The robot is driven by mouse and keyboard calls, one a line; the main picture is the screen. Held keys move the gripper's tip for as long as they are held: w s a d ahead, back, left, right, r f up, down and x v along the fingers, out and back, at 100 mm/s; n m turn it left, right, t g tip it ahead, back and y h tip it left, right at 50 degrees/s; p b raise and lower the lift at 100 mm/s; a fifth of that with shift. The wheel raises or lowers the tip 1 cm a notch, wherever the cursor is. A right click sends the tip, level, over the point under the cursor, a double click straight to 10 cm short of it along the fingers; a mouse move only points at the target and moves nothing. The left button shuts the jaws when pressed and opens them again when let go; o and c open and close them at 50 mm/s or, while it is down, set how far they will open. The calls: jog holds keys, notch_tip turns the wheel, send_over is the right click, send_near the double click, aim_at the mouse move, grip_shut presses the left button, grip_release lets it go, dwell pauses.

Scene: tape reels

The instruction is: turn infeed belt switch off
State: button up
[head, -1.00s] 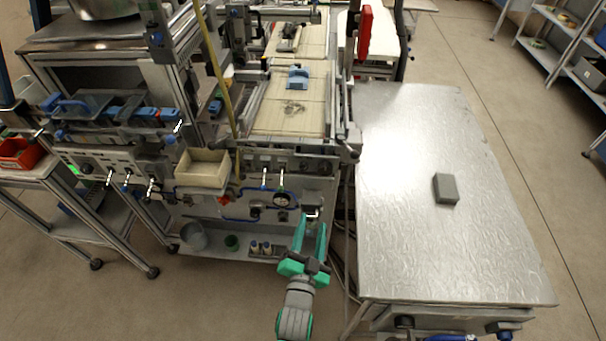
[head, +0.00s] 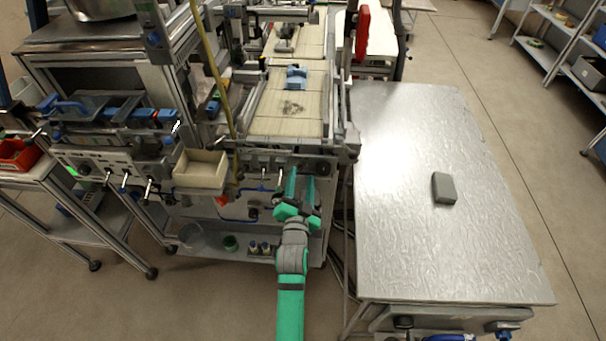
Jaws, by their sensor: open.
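The pale belt (head: 262,122) runs away from me on the machine, with a blue part (head: 296,77) on it. Below its near end is a front control panel with a small upright lever (head: 264,174). I cannot tell which control is the infeed belt switch, or its position. My green gripper (head: 301,176) is open, its two fingers pointing at the right part of this panel. It hides the gauge and the controls behind it, and I cannot tell whether it touches any of them. Nothing shows between the fingers.
A metal table (head: 420,240) with a grey block (head: 444,188) stands close on the right. A beige bin (head: 200,170) hangs left of the panel. A lower shelf holds a bucket (head: 192,236) and small bottles (head: 260,247). A cart with a red bin (head: 18,155) stands far left.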

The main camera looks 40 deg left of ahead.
aim_at(302, 167)
jog(key=shift+w+a, duration=0.3)
jog(key=shift+w, duration=0.3)
jog(key=shift+w+a, duration=0.35)
jog(key=shift+a, duration=0.05)
jog(key=c, duration=1)
